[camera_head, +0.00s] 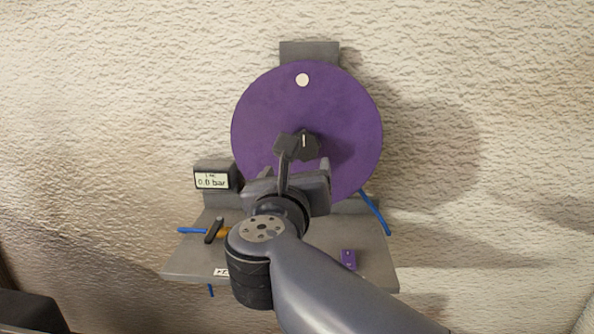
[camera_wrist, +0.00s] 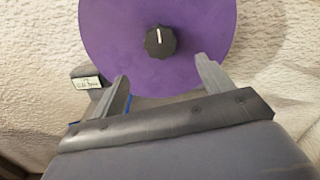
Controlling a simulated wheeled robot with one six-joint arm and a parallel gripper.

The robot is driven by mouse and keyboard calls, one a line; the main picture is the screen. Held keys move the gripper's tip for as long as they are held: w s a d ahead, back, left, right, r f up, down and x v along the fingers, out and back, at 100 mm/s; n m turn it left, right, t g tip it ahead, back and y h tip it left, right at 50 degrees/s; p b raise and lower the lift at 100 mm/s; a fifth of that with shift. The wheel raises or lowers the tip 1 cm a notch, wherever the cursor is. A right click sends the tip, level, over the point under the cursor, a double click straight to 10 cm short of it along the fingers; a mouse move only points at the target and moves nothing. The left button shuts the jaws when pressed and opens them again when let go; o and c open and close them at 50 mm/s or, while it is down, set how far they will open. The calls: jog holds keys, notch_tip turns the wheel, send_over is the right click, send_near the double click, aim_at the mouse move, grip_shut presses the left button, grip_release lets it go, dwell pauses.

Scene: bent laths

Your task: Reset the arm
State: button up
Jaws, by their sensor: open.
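My gripper (camera_wrist: 160,90) is open and empty in the wrist view, its two fingers spread apart below a black knob. The black knob (camera_wrist: 160,41) with a white pointer line sits at the middle of a purple disc (camera_wrist: 112,48). The knob's white line points about straight up. In the head view my gripper (camera_head: 296,172) is in front of the lower part of the purple disc (camera_head: 345,105), just below the knob (camera_head: 306,143). My arm hides part of the disc and the shelf there. I cannot tell the exact gap between fingers and disc.
A small gauge (camera_head: 214,178) reading 0.0 bar is left of the disc. Blue tubes (camera_head: 376,214) show at the sides. Rough pale wall surrounds everything.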

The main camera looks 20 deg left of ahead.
aim_at(304, 148)
jog(key=shift+w, duration=0.1)
jog(key=w, duration=0.3)
jog(key=w+a, duration=0.1)
jog(key=w, duration=0.2)
jog(key=w+a, duration=0.1)
jog(key=w, duration=0.3)
jog(key=shift+w+r, duration=0.1)
jog(key=shift+w, duration=0.15)
jog(key=shift+n, duration=0.3)
jog(key=shift+s, duration=0.1)
